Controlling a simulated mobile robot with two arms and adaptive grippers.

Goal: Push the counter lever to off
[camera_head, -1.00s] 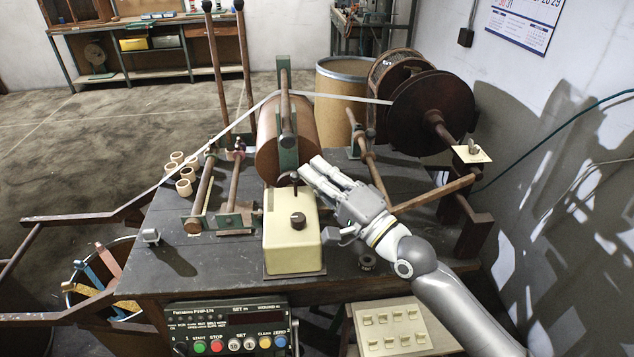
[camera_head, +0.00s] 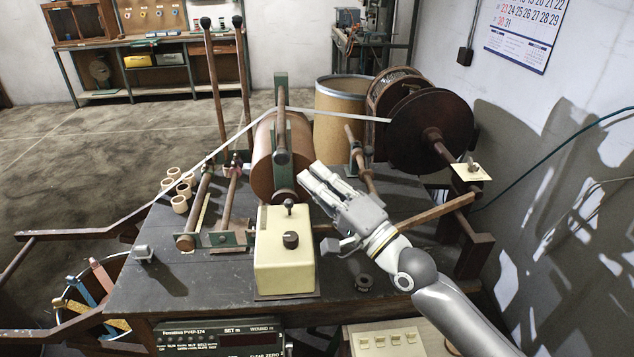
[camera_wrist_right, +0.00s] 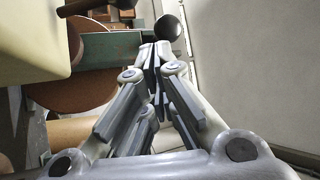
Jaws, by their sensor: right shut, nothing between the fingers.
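A cream counter box (camera_head: 285,268) stands on the dark workbench in the head view. A short lever with a dark ball knob (camera_head: 289,202) rises near its back edge, and a dark dial (camera_head: 291,240) sits on its top. My right gripper (camera_head: 310,176) is shut and empty, its fingertips just behind and right of the lever. In the right wrist view, the fingertips (camera_wrist_right: 156,52) point at a black ball (camera_wrist_right: 168,27), with the cream box (camera_wrist_right: 32,38) at left. I cannot tell whether they touch the ball. My left gripper is not in view.
A brown drum (camera_head: 266,160) with tape stands behind the box, and a large dark reel (camera_head: 425,130) stands to the back right. Several wooden rings (camera_head: 178,190) lie at left. A control panel (camera_head: 215,337) is below the bench's front edge.

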